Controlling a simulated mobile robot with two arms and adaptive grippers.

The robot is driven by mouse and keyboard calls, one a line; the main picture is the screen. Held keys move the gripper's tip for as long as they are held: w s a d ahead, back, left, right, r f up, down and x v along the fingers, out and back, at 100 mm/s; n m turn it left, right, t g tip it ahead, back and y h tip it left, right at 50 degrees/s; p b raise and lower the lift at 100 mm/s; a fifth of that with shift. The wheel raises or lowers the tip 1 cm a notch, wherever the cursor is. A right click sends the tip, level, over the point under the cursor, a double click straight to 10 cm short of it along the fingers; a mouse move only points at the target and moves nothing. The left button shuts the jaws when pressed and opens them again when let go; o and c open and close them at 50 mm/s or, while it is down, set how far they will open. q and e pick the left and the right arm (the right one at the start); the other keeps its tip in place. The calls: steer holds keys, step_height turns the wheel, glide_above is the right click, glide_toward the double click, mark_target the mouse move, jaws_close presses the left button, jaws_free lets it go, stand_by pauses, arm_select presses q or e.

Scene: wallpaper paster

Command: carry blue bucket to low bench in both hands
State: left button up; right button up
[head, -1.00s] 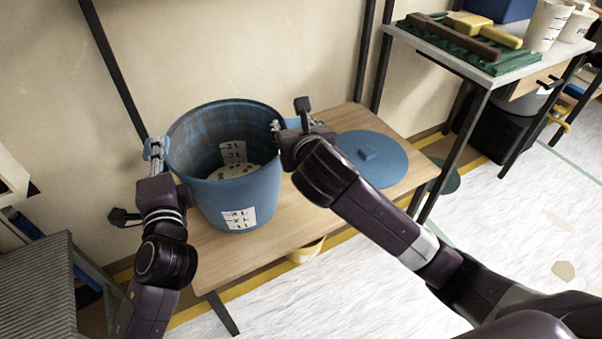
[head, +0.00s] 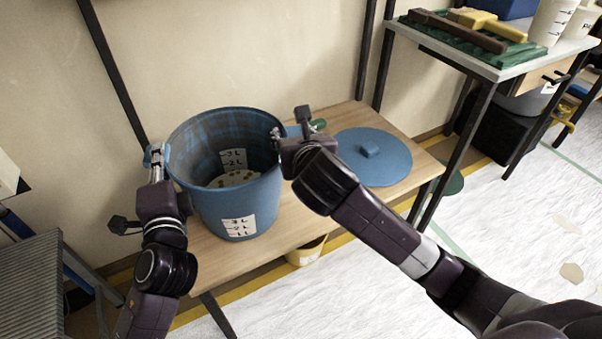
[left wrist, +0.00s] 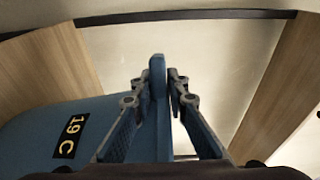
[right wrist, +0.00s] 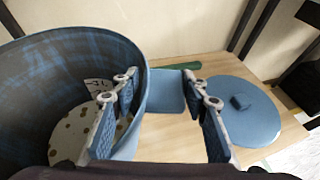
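A large blue bucket (head: 210,205) with a litre scale stands upright on a low wooden bench (head: 402,186). Pale, spotted contents show at its bottom. My left gripper (head: 156,155) is at the bucket's left handle. In the left wrist view its fingers (left wrist: 163,85) are close together on both sides of the blue handle (left wrist: 158,68), apparently closed on it. My right gripper (head: 280,137) is at the bucket's right side. In the right wrist view its fingers (right wrist: 162,88) are well apart, with the right handle (right wrist: 167,92) showing between them.
A round blue lid (head: 385,172) lies on the bench right of the bucket. A small green object (head: 318,124) lies behind my right gripper. A taller table (head: 470,61) with tools stands at the right. A small yellowish bucket (head: 305,256) is under the bench. White floor lies in front.

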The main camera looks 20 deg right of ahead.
arm_select(q)
steer(key=o, duration=0.4)
steer(key=shift+s+r, duration=0.1)
arm_select(e)
steer(key=o, duration=0.4)
steer(key=shift+s+a+r, duration=0.1)
steer(key=shift+s+a, duration=0.05)
arm_select(q)
steer(key=shift+o, duration=0.2)
arm_select(e)
steer(key=shift+o, duration=0.2)
arm_select(q)
steer(key=shift+s, duration=0.2)
steer(key=s+d, duration=0.1)
steer(key=s, duration=1)
steer(key=shift+s, duration=0.25)
arm_select(e)
steer(key=v, duration=0.7)
steer(key=shift+s, duration=0.2)
arm_select(q)
steer(key=shift+s, duration=0.1)
arm_select(e)
steer(key=shift+s, duration=0.1)
